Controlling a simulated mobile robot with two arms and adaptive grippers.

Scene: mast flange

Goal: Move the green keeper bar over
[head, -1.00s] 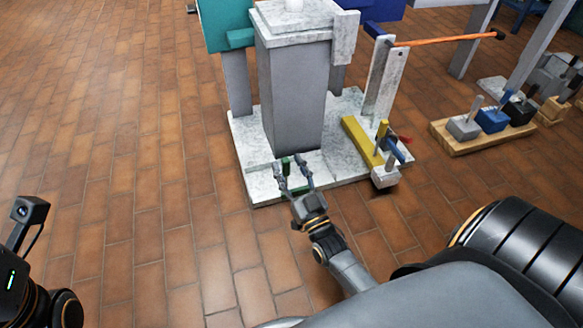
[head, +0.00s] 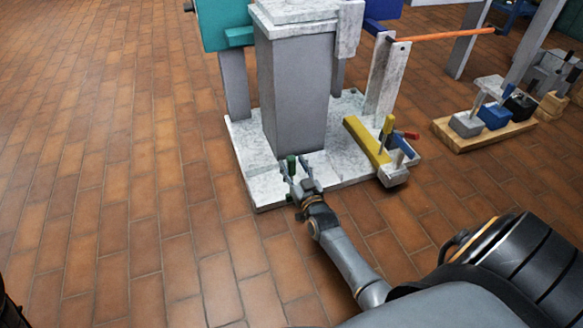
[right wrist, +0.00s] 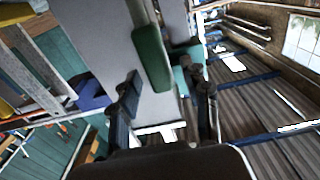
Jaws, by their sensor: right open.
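The green keeper bar (head: 291,165) is a small dark green piece standing upright near the foot of the grey column. In the right wrist view the green bar (right wrist: 152,58) looks long, with rounded ends, close against a grey face. My right gripper (head: 295,168) is open at the near edge of the base. In the right wrist view my right gripper (right wrist: 164,78) has its fingers apart, with the bar ahead and in the gap between them, nearer the left finger. I cannot tell whether they touch. My left gripper is not in view.
The grey column (head: 293,95) stands on a white speckled base plate (head: 262,192). A yellow bar (head: 367,140) and a clamp-like block (head: 393,174) lie at its right. A wooden board (head: 485,135) with several blocks is farther right. Brick floor at the left is clear.

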